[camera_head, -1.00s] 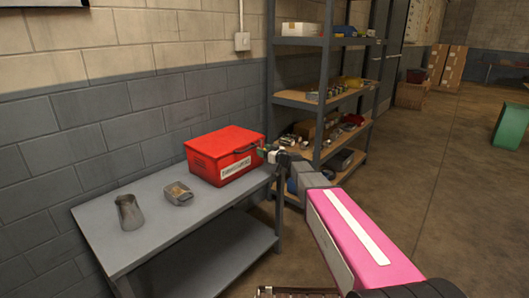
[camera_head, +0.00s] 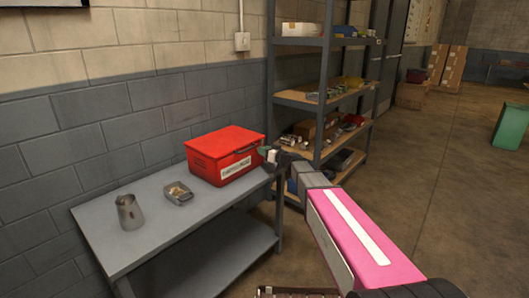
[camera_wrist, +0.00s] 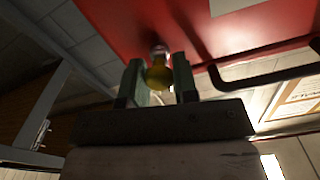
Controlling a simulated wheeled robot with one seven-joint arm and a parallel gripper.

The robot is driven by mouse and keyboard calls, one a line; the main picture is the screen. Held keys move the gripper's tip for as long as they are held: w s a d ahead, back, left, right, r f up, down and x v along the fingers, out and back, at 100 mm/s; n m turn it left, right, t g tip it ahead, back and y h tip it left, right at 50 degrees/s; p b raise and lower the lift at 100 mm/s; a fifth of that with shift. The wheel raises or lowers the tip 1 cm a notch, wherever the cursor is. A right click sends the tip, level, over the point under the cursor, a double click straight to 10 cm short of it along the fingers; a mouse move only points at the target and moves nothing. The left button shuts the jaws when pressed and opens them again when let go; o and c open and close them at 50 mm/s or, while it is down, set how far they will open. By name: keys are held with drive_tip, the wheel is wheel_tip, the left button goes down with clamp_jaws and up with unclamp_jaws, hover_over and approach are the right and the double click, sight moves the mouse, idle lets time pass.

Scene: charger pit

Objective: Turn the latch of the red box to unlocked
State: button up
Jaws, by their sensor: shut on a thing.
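The red box (camera_head: 225,153) stands on the grey table with a white label on its front. My gripper (camera_head: 265,154) is at the right end of the box, at its side. In the wrist view the red box (camera_wrist: 180,20) fills the top. A small yellow latch knob (camera_wrist: 158,76) on a pale stem sits between the two greenish fingers of my gripper (camera_wrist: 160,80), which is shut on it. The latch's turned position cannot be read. A dark handle (camera_wrist: 265,78) of the box lies to the right of the fingers.
The grey table (camera_head: 150,240) also holds a metal cup (camera_head: 130,212) and a small metal tin (camera_head: 178,193), left of the box. A loaded shelf rack (camera_head: 325,75) stands close behind and right of my gripper. Open floor lies to the right.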

drive_tip(key=m, duration=0.4)
drive_tip(key=shift+m, duration=0.3)
drive_tip(key=m, duration=0.3)
drive_tip(key=shift+f+m, duration=0.1)
drive_tip(key=shift+m, duration=0.2)
drive_tip(key=m, duration=0.3)
drive_tip(key=shift+m, duration=2.1)
drive_tip(key=shift+d+f, duration=0.1)
drive_tip(key=o, duration=0.9)
drive_tip(key=v, duration=1)
drive_tip(key=shift+s+d, duration=0.2)
drive_tip(key=shift+d, duration=0.1)
